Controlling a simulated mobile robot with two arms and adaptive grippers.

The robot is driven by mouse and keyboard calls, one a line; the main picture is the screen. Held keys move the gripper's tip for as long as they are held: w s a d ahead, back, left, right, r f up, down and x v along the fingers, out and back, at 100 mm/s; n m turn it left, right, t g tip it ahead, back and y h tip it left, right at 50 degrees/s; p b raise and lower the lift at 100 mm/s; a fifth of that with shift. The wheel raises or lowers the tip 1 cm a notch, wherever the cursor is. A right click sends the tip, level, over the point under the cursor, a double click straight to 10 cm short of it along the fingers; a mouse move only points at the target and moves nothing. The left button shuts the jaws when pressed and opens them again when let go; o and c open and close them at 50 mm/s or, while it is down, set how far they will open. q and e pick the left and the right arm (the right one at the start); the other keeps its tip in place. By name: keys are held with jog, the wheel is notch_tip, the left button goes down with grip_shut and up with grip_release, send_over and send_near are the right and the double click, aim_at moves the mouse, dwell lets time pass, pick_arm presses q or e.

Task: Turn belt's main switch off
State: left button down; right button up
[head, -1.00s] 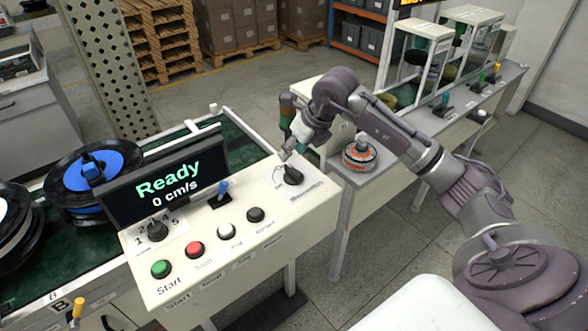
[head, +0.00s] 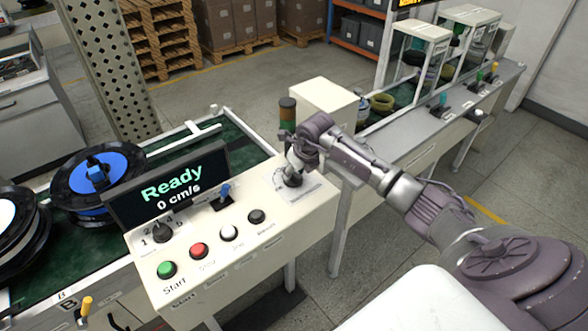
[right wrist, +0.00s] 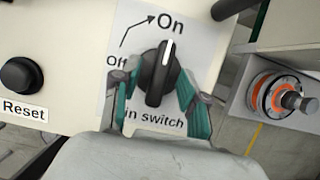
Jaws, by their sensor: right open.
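The main switch (right wrist: 160,72) is a black rotary knob on a white label. Its white mark points up toward the word "On", and "Off" is printed at its left. In the head view the switch (head: 293,181) is at the right end of the control panel (head: 300,215), partly covered by my right gripper (head: 291,172). In the right wrist view my right gripper (right wrist: 156,103) is open, with a green-padded finger on each side of the knob. I cannot tell if the fingers touch it. My left gripper is not in view.
The panel has a "Ready, 0 cm/s" screen (head: 168,185), a green Start button (head: 167,269), a red button (head: 198,251), a white button (head: 228,233) and a black Reset button (right wrist: 20,74). A signal post (head: 287,115) stands behind the switch.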

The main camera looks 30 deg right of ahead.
jog(key=shift+w+f, duration=0.1)
jog(key=shift+f, duration=0.15)
grip_shut()
